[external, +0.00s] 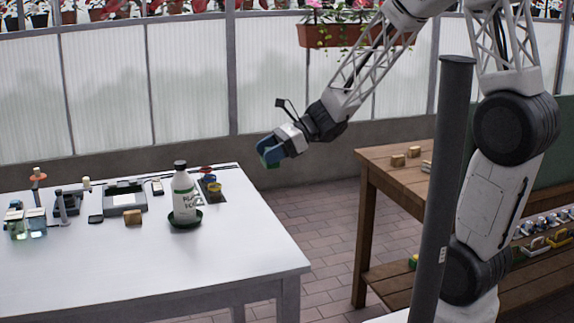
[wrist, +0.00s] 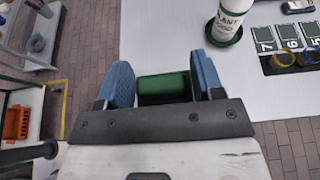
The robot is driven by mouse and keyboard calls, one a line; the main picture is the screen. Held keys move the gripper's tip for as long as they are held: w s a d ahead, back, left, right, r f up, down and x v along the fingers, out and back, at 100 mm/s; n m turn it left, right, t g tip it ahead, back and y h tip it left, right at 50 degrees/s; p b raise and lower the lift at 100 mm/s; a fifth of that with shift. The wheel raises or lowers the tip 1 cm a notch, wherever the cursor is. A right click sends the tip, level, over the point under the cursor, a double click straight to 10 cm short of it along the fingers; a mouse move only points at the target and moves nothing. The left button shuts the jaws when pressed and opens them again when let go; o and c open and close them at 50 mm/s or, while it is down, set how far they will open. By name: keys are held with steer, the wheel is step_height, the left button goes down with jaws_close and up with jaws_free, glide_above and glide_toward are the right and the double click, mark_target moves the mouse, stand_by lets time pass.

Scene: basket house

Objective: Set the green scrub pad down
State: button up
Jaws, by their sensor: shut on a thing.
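My gripper (external: 270,152) is at the right of the white table, raised above and beyond its right edge in the external view. In the wrist view its two blue fingers (wrist: 165,85) are shut on the green scrub pad (wrist: 164,88), which sits between them. In the external view only a small green bit of the pad (external: 270,165) shows below the fingers. The white table (external: 150,255) has bare room at its front and middle.
A white plant bottle (external: 183,190) stands in a green saucer (external: 185,224) on the table. Several small tools, jars and a grey tray (external: 124,205) lie toward the back left. A yellow ring (external: 214,188) lies on a dark board. A wooden bench (external: 385,165) stands right.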

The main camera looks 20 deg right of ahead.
steer(key=s+d+f, duration=0.1)
steer(key=s+d, duration=0.2)
steer(key=s, duration=0.2)
step_height(320, 180, down, 16)
steer(key=shift+w+a+r, duration=0.1)
steer(key=shift+a+r, duration=0.05)
steer(key=shift+r, duration=0.1)
stand_by(0.5)
steer(key=shift+w, duration=0.15)
steer(key=w+a, duration=0.2)
steer(key=w, duration=0.2)
steer(key=w+a+f, duration=0.1)
steer(key=w+a, duration=0.2)
steer(key=w, duration=0.2)
steer(key=w+a, duration=0.3)
steer(key=w, duration=0.1)
steer(key=shift+w+a+f, duration=0.15)
steer(key=shift+a+f, duration=0.1)
steer(key=shift+f, duration=0.1)
steer(key=shift+f, duration=1.65)
steer(key=shift+f, duration=0.1)
